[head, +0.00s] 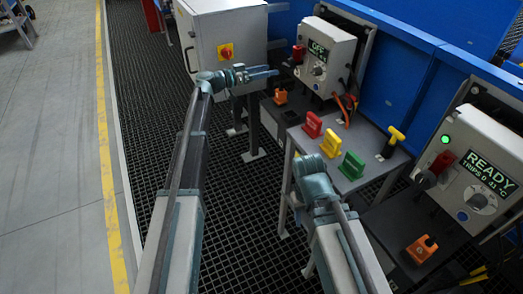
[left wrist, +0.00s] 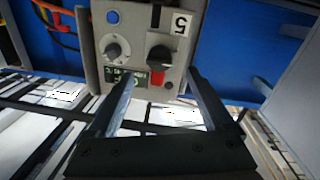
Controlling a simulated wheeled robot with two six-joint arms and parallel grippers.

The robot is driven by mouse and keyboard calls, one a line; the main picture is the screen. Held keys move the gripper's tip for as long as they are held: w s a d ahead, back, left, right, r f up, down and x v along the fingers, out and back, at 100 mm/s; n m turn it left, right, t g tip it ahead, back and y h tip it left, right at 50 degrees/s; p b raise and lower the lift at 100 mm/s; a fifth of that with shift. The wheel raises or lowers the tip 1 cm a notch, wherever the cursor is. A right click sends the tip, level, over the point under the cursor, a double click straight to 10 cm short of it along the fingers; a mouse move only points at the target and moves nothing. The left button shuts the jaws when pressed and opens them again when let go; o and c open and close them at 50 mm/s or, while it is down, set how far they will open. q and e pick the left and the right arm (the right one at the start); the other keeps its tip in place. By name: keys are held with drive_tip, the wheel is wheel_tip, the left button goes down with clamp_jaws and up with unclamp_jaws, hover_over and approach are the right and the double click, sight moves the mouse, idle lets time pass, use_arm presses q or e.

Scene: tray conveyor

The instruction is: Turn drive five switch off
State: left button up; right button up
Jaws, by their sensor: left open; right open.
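The drive five box (head: 322,50) stands at the back, and its display (head: 318,50) reads OFF. A red switch handle (head: 298,52) is on its left side. In the left wrist view the box is upside down, with a label 5 (left wrist: 181,23). There the switch shows as a black knob (left wrist: 160,57) with a red part (left wrist: 158,79) beside it. My left gripper (head: 276,72) is open and empty in front of the box. In the left wrist view its fingers (left wrist: 161,82) spread either side of the switch, apart from it. My right gripper's fingers do not show.
A second drive box (head: 478,165) at the right reads READY, with a green light. Red (head: 312,125), yellow (head: 331,143) and green (head: 351,166) pieces stand on a grey table near my right arm. A white cabinet (head: 212,40) stands left of drive five.

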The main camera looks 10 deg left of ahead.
use_arm(q)
drive_tip(key=v, duration=0.7)
drive_tip(key=s+d+f+n+g+y, duration=0.2)
drive_tip(key=s+d+f+g+y, duration=0.1)
drive_tip(key=s+f, duration=0.5)
drive_tip(key=s+d+f+n+g+y, duration=0.2)
drive_tip(key=s+d+f+y, duration=0.3)
drive_tip(key=s+f, duration=0.4)
drive_tip(key=shift+s+g, duration=0.9)
drive_tip(key=shift+s, duration=0.4)
drive_tip(key=shift+r, duration=0.1)
drive_tip(key=s+d+r+g+y+p, duration=0.1)
drive_tip(key=s+r+y+p, duration=0.3)
drive_tip(key=s+r+p, duration=0.6)
drive_tip(key=s+d+r+n+g+y+p, duration=0.1)
drive_tip(key=s+d+r+g+y+p, duration=0.1)
drive_tip(key=s+r+p, duration=0.8)
drive_tip(key=d+r+y+p, duration=0.1)
drive_tip(key=y+p, duration=0.1)
drive_tip(key=p, duration=0.4)
drive_tip(key=shift+s+d+y, duration=0.3)
drive_tip(key=shift+s, duration=0.05)
drive_tip(key=shift+f, duration=0.1)
